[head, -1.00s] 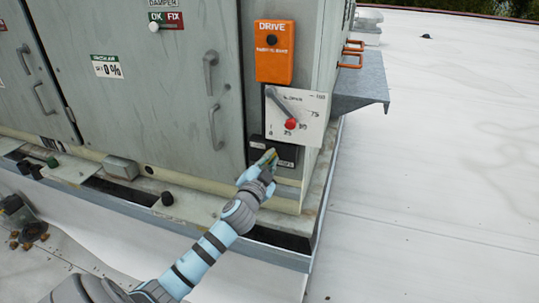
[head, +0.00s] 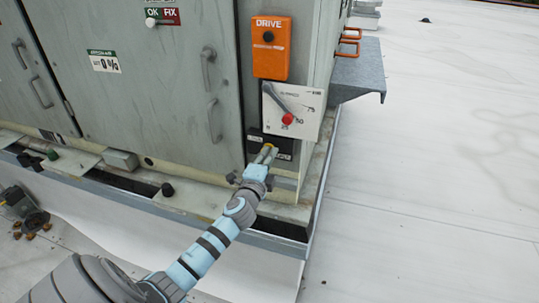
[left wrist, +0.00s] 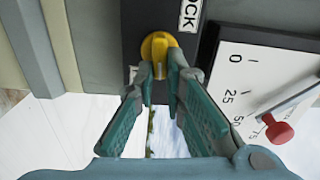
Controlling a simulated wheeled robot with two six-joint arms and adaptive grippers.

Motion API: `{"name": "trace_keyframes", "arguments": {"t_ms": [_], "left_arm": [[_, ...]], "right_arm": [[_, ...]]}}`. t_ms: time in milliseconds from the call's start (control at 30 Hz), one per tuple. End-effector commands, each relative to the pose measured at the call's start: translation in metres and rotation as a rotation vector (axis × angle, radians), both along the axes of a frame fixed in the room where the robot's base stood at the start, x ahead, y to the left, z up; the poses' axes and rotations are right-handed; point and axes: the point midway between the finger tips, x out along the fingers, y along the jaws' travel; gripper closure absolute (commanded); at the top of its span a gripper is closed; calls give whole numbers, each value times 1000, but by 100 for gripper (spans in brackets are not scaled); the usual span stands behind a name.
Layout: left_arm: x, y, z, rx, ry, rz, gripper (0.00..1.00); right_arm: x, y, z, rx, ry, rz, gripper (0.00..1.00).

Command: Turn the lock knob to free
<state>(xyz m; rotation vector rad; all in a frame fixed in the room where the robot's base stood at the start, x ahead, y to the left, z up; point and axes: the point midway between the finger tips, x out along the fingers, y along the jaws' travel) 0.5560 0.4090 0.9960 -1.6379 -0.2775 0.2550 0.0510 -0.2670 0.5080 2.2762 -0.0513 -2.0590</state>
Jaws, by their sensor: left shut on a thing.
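The lock knob (left wrist: 158,46) is yellow and sits on a dark plate on the unit's face, below the white dial. In the left wrist view the word "LOCK" shows partly beside it. My left gripper (left wrist: 160,72) has its two fingertips on either side of the knob's lower part and is shut on it. In the head view my left gripper (head: 265,155) reaches the dark plate (head: 283,148), and the knob (head: 268,147) shows only as a small yellow spot. My right gripper is not in view.
A white dial panel (head: 305,110) with a red-knobbed lever (left wrist: 278,130) is close beside the left gripper. An orange DRIVE box (head: 272,60) is above it. Door handles (head: 212,120) stick out to the left.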

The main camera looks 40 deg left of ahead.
Motion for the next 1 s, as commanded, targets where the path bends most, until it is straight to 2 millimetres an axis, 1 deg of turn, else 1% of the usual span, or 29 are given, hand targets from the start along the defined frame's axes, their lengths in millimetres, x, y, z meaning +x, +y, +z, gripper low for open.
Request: {"name": "trace_keyframes", "arguments": {"t_ms": [233, 600, 633, 733, 1000], "left_arm": [[0, 0, -2, 41, 17, 0, 100], [0, 0, -3, 42, 18, 0, 100], [0, 0, -3, 42, 18, 0, 86], [0, 0, -2, 42, 18, 0, 70], [0, 0, -1, 43, 16, 0, 69]], "right_arm": [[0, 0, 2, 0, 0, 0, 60], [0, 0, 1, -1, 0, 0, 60], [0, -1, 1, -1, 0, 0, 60], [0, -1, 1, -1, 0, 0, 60], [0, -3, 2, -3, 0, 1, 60]]}}
